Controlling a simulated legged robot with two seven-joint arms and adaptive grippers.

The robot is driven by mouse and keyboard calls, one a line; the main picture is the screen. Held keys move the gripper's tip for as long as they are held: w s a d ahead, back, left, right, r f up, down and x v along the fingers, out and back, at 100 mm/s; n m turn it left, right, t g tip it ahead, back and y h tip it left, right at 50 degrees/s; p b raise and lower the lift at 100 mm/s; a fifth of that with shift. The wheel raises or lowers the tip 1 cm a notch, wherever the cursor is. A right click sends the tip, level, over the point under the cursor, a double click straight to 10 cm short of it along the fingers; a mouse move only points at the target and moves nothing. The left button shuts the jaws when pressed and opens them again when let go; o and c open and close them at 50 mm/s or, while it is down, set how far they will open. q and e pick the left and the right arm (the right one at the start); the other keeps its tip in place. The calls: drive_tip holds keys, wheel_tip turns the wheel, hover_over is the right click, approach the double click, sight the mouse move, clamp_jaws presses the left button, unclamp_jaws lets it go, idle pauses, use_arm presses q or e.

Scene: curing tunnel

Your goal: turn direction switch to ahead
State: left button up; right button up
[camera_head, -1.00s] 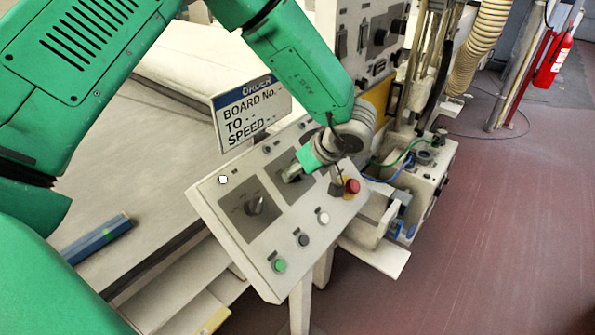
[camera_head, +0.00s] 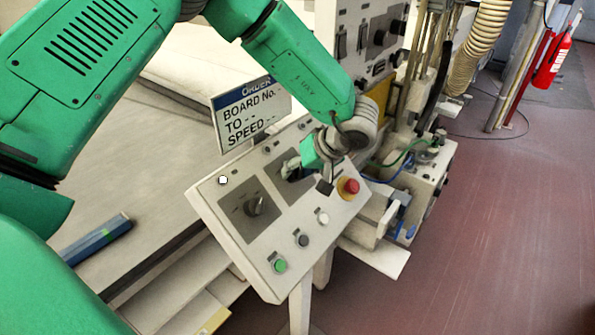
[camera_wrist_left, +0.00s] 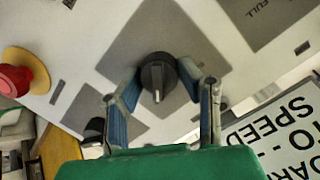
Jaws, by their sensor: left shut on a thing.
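The direction switch is a black rotary knob (camera_wrist_left: 157,76) with a pale pointer line, on a grey square plate (camera_head: 307,205) of the slanted control panel (camera_head: 208,199). The pointer line faces the bottom of the left wrist view. My left gripper (camera_head: 294,172) is at this right-hand plate and mostly covers the knob in the head view. In the left wrist view its two blue-padded fingers (camera_wrist_left: 157,84) are shut on opposite sides of the knob. The switch's position labels cannot be read. My right gripper is not in view.
A second knob (camera_head: 254,206) sits on the left plate. A red mushroom button (camera_head: 348,187) is close to my left wrist. An order sign (camera_head: 250,112) stands behind the panel.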

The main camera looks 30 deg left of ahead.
use_arm(q)
drive_tip(key=shift+f, duration=0.1)
drive_tip(key=o, duration=1.1)
drive_tip(key=shift+o, duration=0.2)
drive_tip(key=shift+w, duration=0.15)
drive_tip(key=shift+d, duration=0.15)
drive_tip(key=v, duration=1.2)
drive_tip(key=shift+w+f, duration=0.1)
